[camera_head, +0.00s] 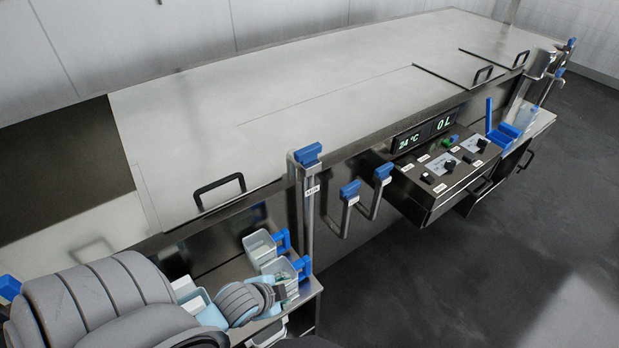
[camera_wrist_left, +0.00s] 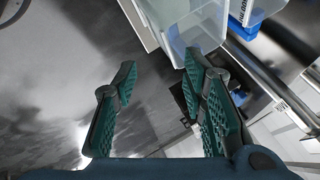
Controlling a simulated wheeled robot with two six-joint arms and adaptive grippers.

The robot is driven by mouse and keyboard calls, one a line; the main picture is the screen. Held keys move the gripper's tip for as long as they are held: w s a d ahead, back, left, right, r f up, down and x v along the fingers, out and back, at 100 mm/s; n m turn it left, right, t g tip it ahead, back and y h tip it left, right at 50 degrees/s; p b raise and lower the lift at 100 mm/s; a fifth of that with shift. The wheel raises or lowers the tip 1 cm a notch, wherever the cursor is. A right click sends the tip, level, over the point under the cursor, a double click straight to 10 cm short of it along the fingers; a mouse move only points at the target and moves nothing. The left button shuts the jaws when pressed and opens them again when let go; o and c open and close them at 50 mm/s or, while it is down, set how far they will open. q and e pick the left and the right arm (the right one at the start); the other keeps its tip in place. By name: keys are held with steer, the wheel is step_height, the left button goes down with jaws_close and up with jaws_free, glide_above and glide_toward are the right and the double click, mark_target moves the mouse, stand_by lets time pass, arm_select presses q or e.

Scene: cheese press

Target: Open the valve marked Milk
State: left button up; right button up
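A tall steel pipe with a blue valve handle (camera_head: 308,154) stands at the front edge of the vat. Its small white label (camera_head: 312,190) may read Milk, but it is too small to read surely. Two shorter pipes with blue handles, (camera_head: 350,189) and (camera_head: 383,172), stand to its right with their own labels. My left gripper (camera_wrist_left: 160,64) is open and empty in the left wrist view. In the head view my left arm comes in from the lower left and ends over the side shelf, below and left of the tall pipe. My right gripper is not in view.
Pale bins (camera_head: 259,247) and blue parts crowd the side shelf near my left arm. A control panel (camera_head: 447,165) with displays and knobs juts out to the right. The steel vat lid (camera_head: 270,90) has black handles. The dark floor (camera_head: 470,280) in front is clear.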

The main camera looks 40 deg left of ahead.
arm_select(q)
steer(key=w+a+r+m+t, duration=0.35)
steer(key=w+m, duration=0.25)
steer(key=m, duration=0.2)
steer(key=m+t+h, duration=0.6)
steer(key=m+t, duration=0.1)
steer(key=m, duration=1.6)
glide_toward(308, 148)
steer(key=w+f+b, duration=0.1)
steer(key=b, duration=0.3)
steer(key=shift+w+d+h, duration=0.1)
steer(key=shift+w+h, duration=0.1)
steer(key=shift+h, duration=0.1)
steer(key=x, duration=0.5)
steer(key=r+p+x, duration=0.1)
steer(key=x, duration=0.1)
steer(key=shift+w, duration=0.45)
steer(key=shift+w+d+f, duration=0.1)
steer(key=shift+w+d, duration=0.15)
steer(key=shift+w, duration=0.2)
jaws_close()
